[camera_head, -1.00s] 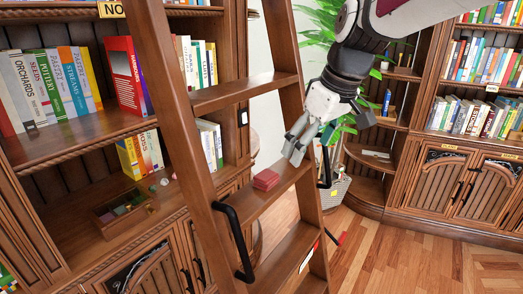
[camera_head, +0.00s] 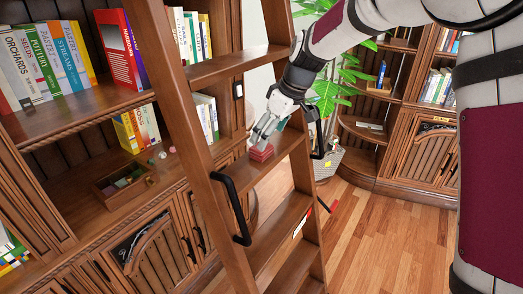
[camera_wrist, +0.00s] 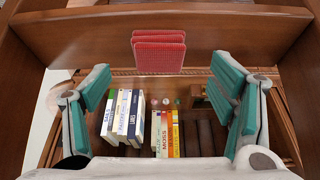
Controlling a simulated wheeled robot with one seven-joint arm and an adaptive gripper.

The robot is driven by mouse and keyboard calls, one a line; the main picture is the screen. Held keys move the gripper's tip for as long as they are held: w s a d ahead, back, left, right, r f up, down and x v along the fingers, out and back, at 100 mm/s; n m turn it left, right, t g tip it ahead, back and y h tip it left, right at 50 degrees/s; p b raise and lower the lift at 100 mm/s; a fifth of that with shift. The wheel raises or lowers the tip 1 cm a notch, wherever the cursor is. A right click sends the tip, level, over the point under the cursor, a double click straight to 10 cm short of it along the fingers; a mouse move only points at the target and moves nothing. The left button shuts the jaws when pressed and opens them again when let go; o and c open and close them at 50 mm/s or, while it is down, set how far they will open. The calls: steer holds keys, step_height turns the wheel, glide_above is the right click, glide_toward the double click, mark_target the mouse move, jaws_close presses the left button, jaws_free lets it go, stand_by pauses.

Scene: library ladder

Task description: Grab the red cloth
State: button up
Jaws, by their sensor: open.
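The red cloth (camera_head: 261,152) is a small folded stack on a step of the wooden ladder (camera_head: 282,148). In the wrist view the red cloth (camera_wrist: 159,52) shows as folded layers at the step's edge, ahead of and between the spread fingers. My gripper (camera_head: 262,138) is close above the cloth in the head view and partly overlaps it. In the wrist view my gripper (camera_wrist: 165,95) has its teal-padded fingers wide apart, with nothing between them. I cannot tell whether a fingertip touches the cloth.
Black handrails (camera_head: 232,208) are fixed to the ladder's side. A bookshelf with a small wooden box (camera_head: 124,185) stands to the left. A potted plant (camera_head: 328,160) stands behind the ladder. Wooden floor (camera_head: 375,235) is clear at right.

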mark_target(254, 154)
steer(key=shift+p+x, duration=0.7)
steer(key=shift+x, duration=2.1)
steer(key=shift+w+a+r, duration=0.15)
steer(key=shift+w+a, duration=0.05)
steer(key=c, duration=1.3)
